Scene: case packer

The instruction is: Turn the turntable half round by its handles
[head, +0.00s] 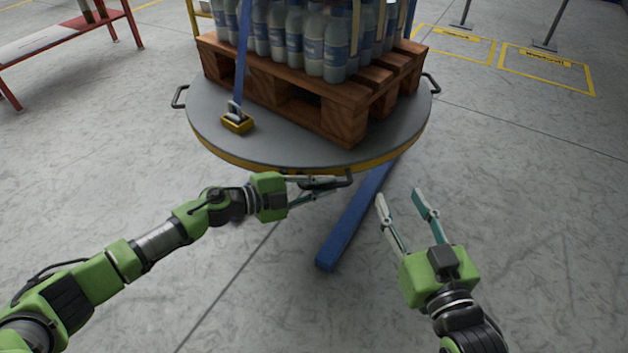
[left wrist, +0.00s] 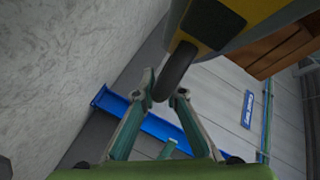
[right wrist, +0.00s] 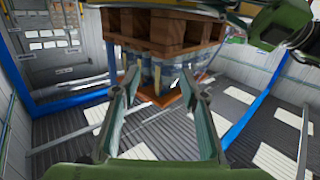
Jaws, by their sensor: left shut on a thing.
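The round grey turntable (head: 300,150) with a yellow rim carries a wooden pallet (head: 340,120) of bottles. Black handles stand out at its left (head: 179,97), right (head: 433,83) and front (head: 340,181). My left gripper (head: 325,186) is shut on the front handle. In the left wrist view the dark handle (left wrist: 176,72) runs between the fingertips (left wrist: 165,88). My right gripper (head: 405,200) is open and empty, to the right of the front handle and apart from the turntable. It also shows open in the right wrist view (right wrist: 163,85).
A blue beam (head: 352,225) runs along the floor from under the turntable towards me. A blue strap with a yellow-based fitting (head: 237,122) sits on the turntable's left. A red-framed table (head: 70,40) stands at the back left.

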